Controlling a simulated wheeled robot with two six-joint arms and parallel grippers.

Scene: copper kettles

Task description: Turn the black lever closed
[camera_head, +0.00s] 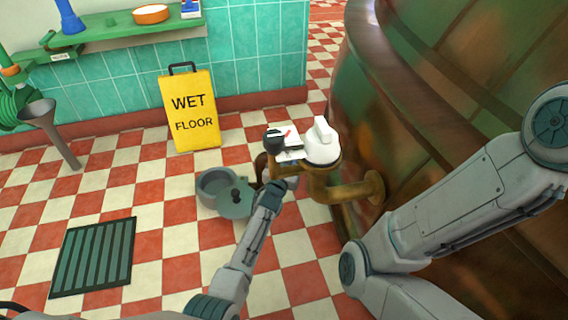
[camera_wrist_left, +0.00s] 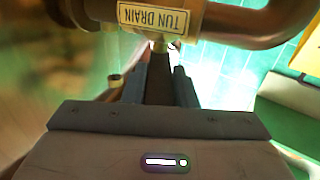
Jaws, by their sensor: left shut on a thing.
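The brass drain pipe (camera_head: 318,186) comes off the big copper vessel and carries white fittings and a black round knob (camera_head: 274,140). In the left wrist view the pipe (camera_wrist_left: 235,25) crosses the top with a "TUN DRAIN" label (camera_wrist_left: 153,18). My left gripper (camera_wrist_left: 160,78) is just below the pipe, shut on a dark bar (camera_wrist_left: 158,92) under a small brass stub, which looks like the black lever. In the head view my left gripper (camera_head: 281,187) reaches up under the pipe, and the gripped part is hidden there.
The copper vessel (camera_head: 440,90) fills the right side. A grey-green pan (camera_head: 215,183) sits on the floor left of the pipe. A yellow wet floor sign (camera_head: 190,112) stands behind. A floor grate (camera_head: 93,257) lies at lower left.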

